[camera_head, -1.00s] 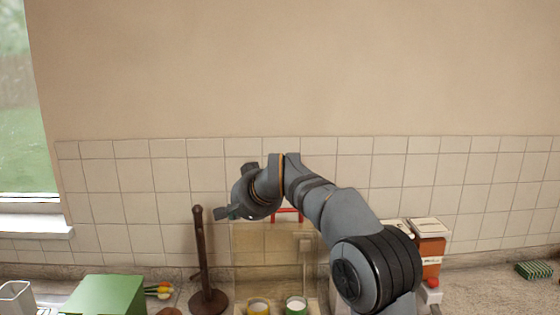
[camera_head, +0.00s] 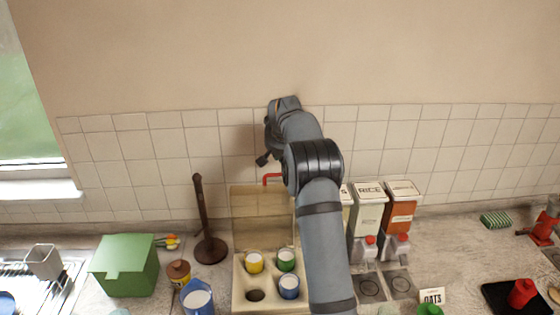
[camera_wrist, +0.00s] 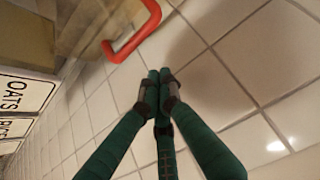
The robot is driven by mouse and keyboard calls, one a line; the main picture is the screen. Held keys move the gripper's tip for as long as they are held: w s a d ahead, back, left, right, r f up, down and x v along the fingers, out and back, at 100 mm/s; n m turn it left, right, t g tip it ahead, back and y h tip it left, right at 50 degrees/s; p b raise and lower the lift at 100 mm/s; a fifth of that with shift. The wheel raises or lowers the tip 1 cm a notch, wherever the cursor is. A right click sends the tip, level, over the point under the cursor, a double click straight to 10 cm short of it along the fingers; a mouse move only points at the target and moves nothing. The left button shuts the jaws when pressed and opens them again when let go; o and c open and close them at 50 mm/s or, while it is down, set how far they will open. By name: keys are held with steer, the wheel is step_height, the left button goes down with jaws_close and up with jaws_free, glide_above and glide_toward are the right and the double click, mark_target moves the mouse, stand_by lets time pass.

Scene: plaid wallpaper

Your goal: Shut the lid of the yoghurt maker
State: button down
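The yoghurt maker's base (camera_head: 239,285) is a pale box on the counter, holding jars with yellow, green and blue sides and one empty round hole. Its beige see-through lid (camera_head: 255,203) stands upright, open, at the back. The lid's red handle (camera_head: 271,180) is at the top edge, partly hidden by my arm. In the wrist view, the handle (camera_wrist: 132,42) is just beyond and left of my fingertips, apart from them. My gripper (camera_head: 262,160) is above the handle near the tiled wall. In the wrist view its green fingers (camera_wrist: 159,82) are together and empty.
A dark upright stand (camera_head: 205,220) is left of the lid. Dispensers, one marked RICE (camera_head: 368,210), stand close on the right. A green box (camera_head: 124,265), a brown-lidded jar (camera_head: 179,273) and a blue cup (camera_head: 197,297) are left. The tiled wall (camera_head: 400,150) is close behind.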

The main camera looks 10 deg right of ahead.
steer(key=f+p, duration=0.1)
steer(key=s+f+p, duration=0.1)
steer(key=shift+s+a+f, duration=0.1)
steer(key=shift+s+f, duration=0.2)
steer(key=shift+f, duration=0.1)
steer(key=shift+s, duration=0.1)
stand_by(0.3)
steer(key=shift+a+f+b, duration=0.1)
steer(key=shift+a+b, duration=0.05)
steer(key=shift+b, duration=0.2)
